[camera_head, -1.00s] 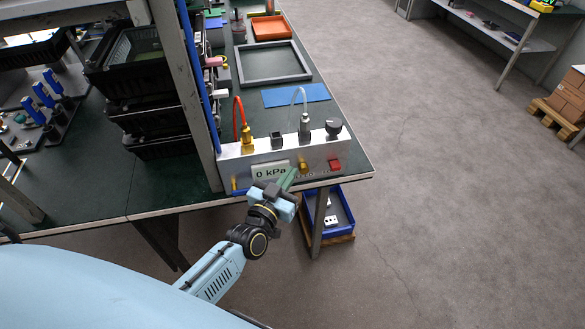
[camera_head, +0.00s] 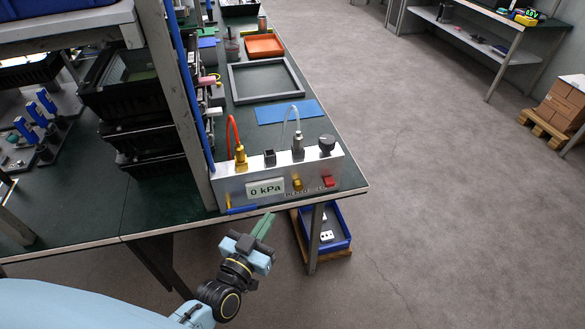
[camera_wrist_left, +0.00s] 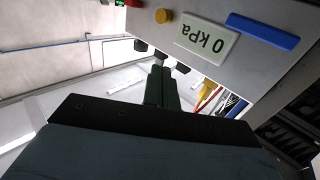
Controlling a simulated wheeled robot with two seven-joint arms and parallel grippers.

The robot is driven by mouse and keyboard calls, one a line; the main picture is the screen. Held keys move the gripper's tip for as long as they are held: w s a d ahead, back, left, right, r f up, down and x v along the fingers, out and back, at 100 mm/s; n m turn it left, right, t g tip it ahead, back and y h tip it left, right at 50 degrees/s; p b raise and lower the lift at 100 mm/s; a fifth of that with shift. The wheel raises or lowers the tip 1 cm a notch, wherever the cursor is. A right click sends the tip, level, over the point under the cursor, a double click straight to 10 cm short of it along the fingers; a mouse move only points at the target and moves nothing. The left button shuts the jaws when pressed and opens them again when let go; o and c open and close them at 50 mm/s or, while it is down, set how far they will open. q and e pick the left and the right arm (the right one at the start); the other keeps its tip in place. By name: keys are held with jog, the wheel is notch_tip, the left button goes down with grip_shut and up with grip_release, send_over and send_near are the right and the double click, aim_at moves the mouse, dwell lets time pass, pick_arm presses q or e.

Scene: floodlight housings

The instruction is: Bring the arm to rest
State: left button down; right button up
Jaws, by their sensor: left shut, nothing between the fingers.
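My left gripper (camera_head: 264,226) is in front of the table's near edge in the head view, below the pressure test box. Its green fingers are shut with nothing between them. In the left wrist view the shut fingers (camera_wrist_left: 160,84) point toward the box's front edge. The pressure test box (camera_head: 276,176) is a silver unit whose display (camera_head: 265,188) reads 0 kPa. The display also shows upside down in the left wrist view (camera_wrist_left: 207,38). My right gripper is in neither view.
The green table (camera_head: 195,225) has its near edge close beyond the gripper. A blue bin (camera_head: 336,238) stands below the table's corner. A grey frame (camera_head: 266,97), a blue mat (camera_head: 290,111) and an orange tray (camera_head: 264,46) lie behind the box. The floor at right is open.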

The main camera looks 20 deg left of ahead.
pick_arm(q)
jog(key=s+f+m+g, duration=0.1)
jog(key=s+f+g, duration=0.5)
jog(key=f, duration=0.8)
jog(key=s+f+m+g, duration=0.1)
jog(key=s+f+g, duration=0.2)
jog(key=s+f, duration=0.75)
jog(key=s+a+f+g, duration=0.1)
jog(key=s+f+g, duration=0.3)
jog(key=s+f, duration=0.3)
jog(key=s+a+f+g, duration=0.1)
jog(key=s+f+g, duration=0.3)
jog(key=s+f, duration=0.3)
jog(key=s, duration=0.5)
jog(key=shift+s+y, duration=0.15)
jog(key=shift+y, duration=0.15)
